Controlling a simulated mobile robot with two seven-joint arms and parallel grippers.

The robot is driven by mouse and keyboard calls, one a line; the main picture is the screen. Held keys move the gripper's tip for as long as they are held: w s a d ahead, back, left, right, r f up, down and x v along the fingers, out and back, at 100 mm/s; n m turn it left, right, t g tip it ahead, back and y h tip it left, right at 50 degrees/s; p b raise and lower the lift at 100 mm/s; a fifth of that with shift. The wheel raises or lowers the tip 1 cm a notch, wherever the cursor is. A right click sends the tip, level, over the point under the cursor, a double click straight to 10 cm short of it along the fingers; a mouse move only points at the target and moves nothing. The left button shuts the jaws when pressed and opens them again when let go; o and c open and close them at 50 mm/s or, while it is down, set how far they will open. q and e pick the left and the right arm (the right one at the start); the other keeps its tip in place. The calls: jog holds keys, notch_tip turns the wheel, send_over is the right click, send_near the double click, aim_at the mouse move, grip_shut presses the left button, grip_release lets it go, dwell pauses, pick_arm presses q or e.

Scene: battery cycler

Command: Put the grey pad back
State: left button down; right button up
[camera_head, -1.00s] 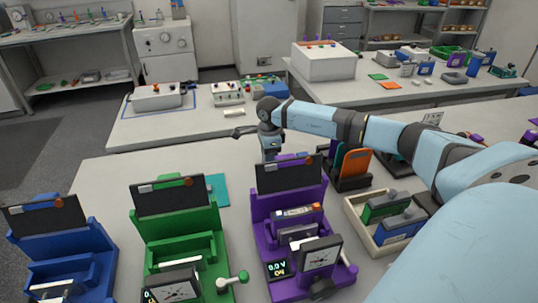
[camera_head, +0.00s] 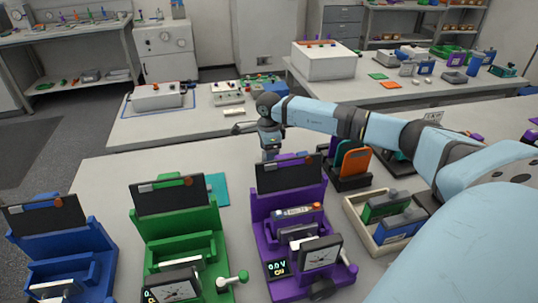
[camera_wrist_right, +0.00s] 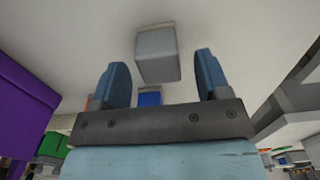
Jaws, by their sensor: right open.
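My right gripper (camera_head: 270,152) points down behind the purple cycler (camera_head: 262,213), whose dark panel hides its fingertips in the head view. In the right wrist view the two blue fingers (camera_wrist_right: 160,84) stand apart with nothing clamped between them. A pale grey block (camera_wrist_right: 158,54) shows beyond and between the fingertips; it may be the grey pad, and I cannot tell how far it is from them. The head view shows no clear grey pad, as the area below the gripper is hidden. My left gripper is not in view.
A dark stand with an orange pad (camera_head: 355,162) stands right of the purple cycler. A tray (camera_head: 364,238) with green and blue blocks lies nearer. A teal mat (camera_head: 218,191) lies behind the green cycler (camera_head: 178,240). A blue cycler (camera_head: 58,255) stands at left.

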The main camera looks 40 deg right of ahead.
notch_tip(320, 180, up, 11)
jog(key=shift+f, duration=0.15)
dwell(0.5)
